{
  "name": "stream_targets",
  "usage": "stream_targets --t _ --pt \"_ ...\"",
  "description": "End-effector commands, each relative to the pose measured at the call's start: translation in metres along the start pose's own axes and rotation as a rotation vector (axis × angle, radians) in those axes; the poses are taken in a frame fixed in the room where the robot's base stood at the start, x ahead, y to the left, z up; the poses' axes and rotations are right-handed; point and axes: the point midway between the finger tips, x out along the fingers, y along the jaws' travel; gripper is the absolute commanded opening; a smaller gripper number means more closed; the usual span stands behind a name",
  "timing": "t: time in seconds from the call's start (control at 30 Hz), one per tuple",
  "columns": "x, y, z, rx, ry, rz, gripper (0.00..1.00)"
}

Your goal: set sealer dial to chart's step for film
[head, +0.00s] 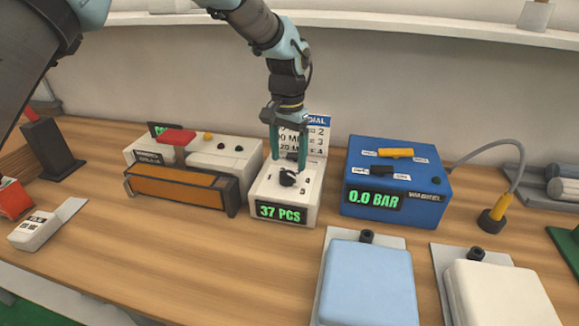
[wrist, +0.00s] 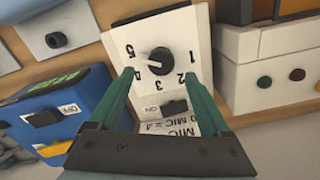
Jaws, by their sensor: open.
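A white box with a green "37 PCS" display (head: 281,211) carries a black dial knob (head: 287,178). In the wrist view the knob (wrist: 161,60) has steps 1 to 5 around it, and its pale pointer is toward 5. A black ON switch (wrist: 174,107) sits beside it. The chart (head: 318,135) stands behind the box. Its lines end in 2, 3 and 4, but my gripper hides part of them. My gripper (head: 288,160) is open above the box. In the wrist view its fingers (wrist: 159,74) reach toward either side of the dial face; contact cannot be told.
A blue box (head: 409,205) reading "0.0 BAR" stands at the right. A white machine with a red handle (head: 177,137) and orange front is at the left. Blue and white pads (head: 370,285) lie at front right.

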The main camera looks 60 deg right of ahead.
Motion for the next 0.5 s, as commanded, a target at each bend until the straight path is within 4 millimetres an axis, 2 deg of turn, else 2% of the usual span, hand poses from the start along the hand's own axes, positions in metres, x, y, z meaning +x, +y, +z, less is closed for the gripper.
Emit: stream_targets --t 0.2,0.5 --pt "0.033 0.000 0.001 0.000 -0.003 0.000 0.81" --pt "0.049 0.000 0.000 0.000 0.001 0.000 0.81"
